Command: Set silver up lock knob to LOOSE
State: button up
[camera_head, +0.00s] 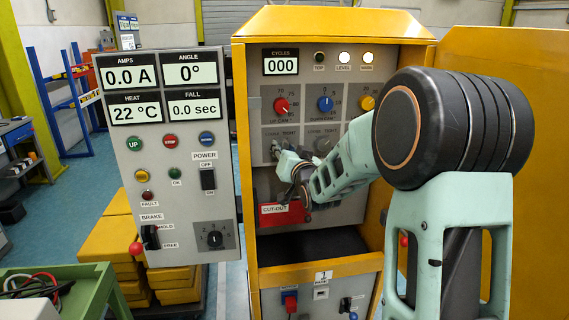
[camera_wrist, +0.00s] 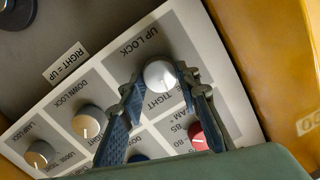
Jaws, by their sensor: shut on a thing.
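The silver up lock knob (camera_wrist: 160,75) sits on a pale plate in the wrist view, beside the printed words UP LOCK and a TIGHT label. My gripper (camera_wrist: 162,82) has one finger on each side of this knob and is shut on it. Which way the knob points cannot be made out. In the head view my gripper (camera_head: 287,164) is at the lower left of the cabinet's knob panel and hides most of the knob.
The down lock knob (camera_wrist: 88,122) and another silver knob (camera_wrist: 40,153) lie left in the wrist view. A red knob (camera_wrist: 198,137) is close to the right finger. Below my gripper in the head view is a red CUT-OUT part (camera_head: 283,213). The yellow door (camera_head: 480,65) stands right.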

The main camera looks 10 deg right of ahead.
jog(key=n+b, duration=0.4)
jog(key=b, duration=0.2)
jog(key=n+h+b, duration=0.1)
jog(key=n+b, duration=0.4)
jog(key=b, duration=0.2)
jog(key=shift+a+g, duration=0.15)
jog(key=shift+g, duration=0.15)
jog(key=shift+n, duration=0.4)
jog(key=o, duration=1.2)
jog(key=shift+c, duration=0.2)
jog(key=shift+s+r, duration=0.1)
jog(key=s, duration=0.7)
jog(key=shift+s+r, duration=0.15)
jog(key=shift+r, duration=0.2)
